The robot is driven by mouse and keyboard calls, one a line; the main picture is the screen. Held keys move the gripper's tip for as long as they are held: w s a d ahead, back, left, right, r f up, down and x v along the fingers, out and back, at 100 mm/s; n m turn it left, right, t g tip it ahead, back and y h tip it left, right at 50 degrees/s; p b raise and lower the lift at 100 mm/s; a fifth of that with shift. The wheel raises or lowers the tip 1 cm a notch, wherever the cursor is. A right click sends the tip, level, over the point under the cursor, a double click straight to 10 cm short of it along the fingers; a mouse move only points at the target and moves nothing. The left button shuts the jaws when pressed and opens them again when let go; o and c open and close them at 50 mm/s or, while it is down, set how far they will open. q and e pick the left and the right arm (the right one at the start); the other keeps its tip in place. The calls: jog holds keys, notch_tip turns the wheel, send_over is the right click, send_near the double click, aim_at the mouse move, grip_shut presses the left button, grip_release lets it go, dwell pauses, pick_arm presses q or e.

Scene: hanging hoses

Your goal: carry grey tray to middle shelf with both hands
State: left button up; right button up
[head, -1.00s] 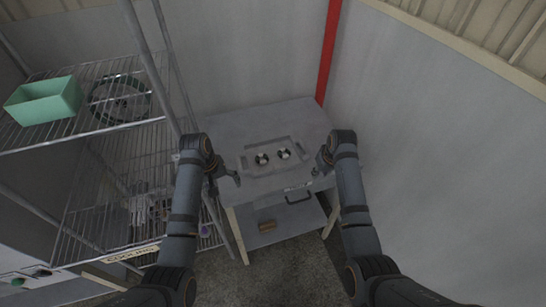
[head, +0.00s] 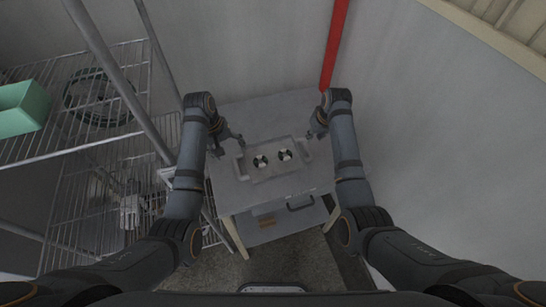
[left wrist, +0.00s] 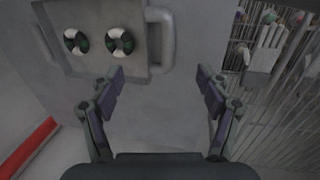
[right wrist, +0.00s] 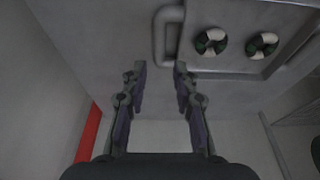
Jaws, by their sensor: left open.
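The grey tray (head: 275,175) lies flat on a grey table, with two round black-and-white pieces (head: 284,155) on it and a handle at each end. My left gripper (head: 231,143) is open and empty above the table, by the tray's left handle (head: 240,169). In the left wrist view that handle (left wrist: 160,40) is ahead of the parted fingers. My right gripper (head: 315,133) is near the tray's right handle. In the right wrist view its fingers are apart and the handle (right wrist: 160,40) is just ahead of the gap. The wire shelf rack (head: 100,150) stands at the left.
A green bin (head: 22,108) and a coiled hose (head: 72,100) are on an upper rack shelf. Several objects sit on a lower one. A rack post (head: 115,75) stands near my left arm. A red post (head: 334,45) and walls are behind and right of the table (head: 240,110).

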aim_at(242, 169)
pick_arm(q)
jog(key=f, duration=0.3)
jog(key=d+f, duration=0.1)
jog(key=f, duration=0.3)
jog(key=w+d+f, duration=0.1)
jog(key=f, duration=0.2)
jog(key=shift+f, duration=0.3)
pick_arm(e)
jog(key=x, duration=1.1)
jog(key=shift+w, duration=0.2)
jog(key=shift+r, duration=0.1)
